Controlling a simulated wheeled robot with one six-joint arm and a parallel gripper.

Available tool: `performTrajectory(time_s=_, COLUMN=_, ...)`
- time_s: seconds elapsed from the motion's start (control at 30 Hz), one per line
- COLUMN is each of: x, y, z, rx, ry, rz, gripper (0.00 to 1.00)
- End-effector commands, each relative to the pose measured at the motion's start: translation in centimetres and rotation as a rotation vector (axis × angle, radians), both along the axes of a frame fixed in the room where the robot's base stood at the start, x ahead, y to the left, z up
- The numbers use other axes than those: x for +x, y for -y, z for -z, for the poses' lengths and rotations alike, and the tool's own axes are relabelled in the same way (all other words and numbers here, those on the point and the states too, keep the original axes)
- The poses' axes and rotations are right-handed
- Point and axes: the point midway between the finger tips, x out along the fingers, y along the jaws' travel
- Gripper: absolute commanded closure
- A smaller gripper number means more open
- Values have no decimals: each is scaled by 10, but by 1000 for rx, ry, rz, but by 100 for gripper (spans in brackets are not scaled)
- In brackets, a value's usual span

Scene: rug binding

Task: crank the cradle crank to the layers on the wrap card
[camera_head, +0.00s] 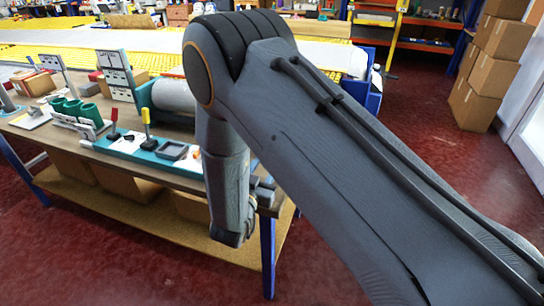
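A grey roll (173,95) lies in a teal cradle (144,98) towards the back of the workbench. The cradle's right end is hidden behind my arm, and I cannot make out a crank. An upright stand with white cards (117,75) is left of the roll, and another white card stand (50,62) is further left. The marks on them are too small to read, so I cannot tell which is the wrap card. My gripper (264,190) seems to be the dark part beside my wrist at the bench's right end. Its fingers are not clear, and no held thing shows.
The workbench (105,153) carries green cups (75,108), red and yellow-handled tools (146,121) and a small dark tray (172,149). A blue bench leg (268,258) stands by my wrist. Cardboard boxes (490,70) are stacked at right. Red floor is open between.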

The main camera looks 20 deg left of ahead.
Motion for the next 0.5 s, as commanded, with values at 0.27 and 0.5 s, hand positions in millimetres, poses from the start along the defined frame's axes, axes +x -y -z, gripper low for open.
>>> performTrajectory(time_s=0.27, x=29, y=4, z=0, rx=1, ry=1, rz=3, gripper=62)
performTrajectory(time_s=0.5, x=31, y=3, z=0, rx=0, ry=0, rz=1, gripper=62)
